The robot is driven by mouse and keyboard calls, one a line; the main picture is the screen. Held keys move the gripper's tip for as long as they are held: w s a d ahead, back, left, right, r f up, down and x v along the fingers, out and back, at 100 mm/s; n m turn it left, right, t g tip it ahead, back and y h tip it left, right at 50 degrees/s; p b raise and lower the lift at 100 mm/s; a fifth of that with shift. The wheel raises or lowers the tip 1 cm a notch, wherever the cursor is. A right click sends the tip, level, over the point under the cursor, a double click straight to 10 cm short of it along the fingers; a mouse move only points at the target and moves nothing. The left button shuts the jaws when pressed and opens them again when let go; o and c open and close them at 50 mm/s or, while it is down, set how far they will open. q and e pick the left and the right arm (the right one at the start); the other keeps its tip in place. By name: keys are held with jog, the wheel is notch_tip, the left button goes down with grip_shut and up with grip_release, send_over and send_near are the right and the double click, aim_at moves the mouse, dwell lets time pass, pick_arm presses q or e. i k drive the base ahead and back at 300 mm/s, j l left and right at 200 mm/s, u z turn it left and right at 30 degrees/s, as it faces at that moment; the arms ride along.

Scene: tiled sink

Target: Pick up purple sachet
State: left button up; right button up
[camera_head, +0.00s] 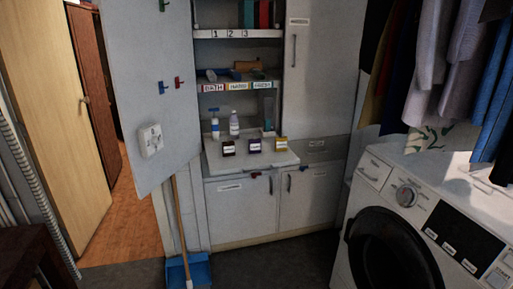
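The purple sachet (254,146) stands on the white counter board (225,166) of the cabinet, with a pale label on its front. It is the middle one in a row of three. A dark brown sachet (228,148) is to its left and a yellow sachet (281,145) to its right, both with pale labels and small gaps between them. Neither of my grippers shows in the head view.
Bottles (234,125) stand behind the sachets. An open cabinet door (150,80) is at the left, with a broom (180,220) and blue dustpan (198,272) below. A washing machine (420,215) fills the right, under hanging clothes (440,60). The floor before the cabinet is clear.

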aim_at(255, 144)
jog(key=i+z, duration=0.2)
jog(key=z, duration=0.15)
jog(key=i+j+z, duration=0.1)
jog(key=z, duration=0.3)
jog(key=i, duration=0.05)
